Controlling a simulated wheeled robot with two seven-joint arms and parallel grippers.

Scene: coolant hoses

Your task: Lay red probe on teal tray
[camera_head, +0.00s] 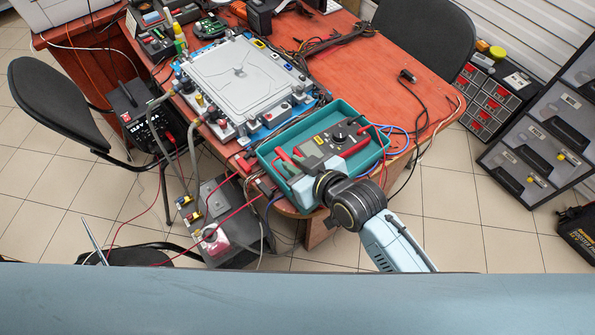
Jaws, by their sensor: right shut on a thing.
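The teal tray (379,161) sits on the near corner of the red table. A dark multimeter (333,140) lies in it, with a red piece (357,148) at its right side. My right gripper (287,163) reaches in from the lower right, over the tray's left part. It is shut on a red probe (283,155), which is small here and partly hidden by the gripper. I cannot tell whether the probe touches the tray floor. My left gripper is not in view.
A large grey-lidded unit (240,72) stands behind the tray. Red connectors and leads hang at the table's left edge, above a dark cart (240,235). Blue and black cables run right of the tray. The table's right part (365,75) is mostly clear.

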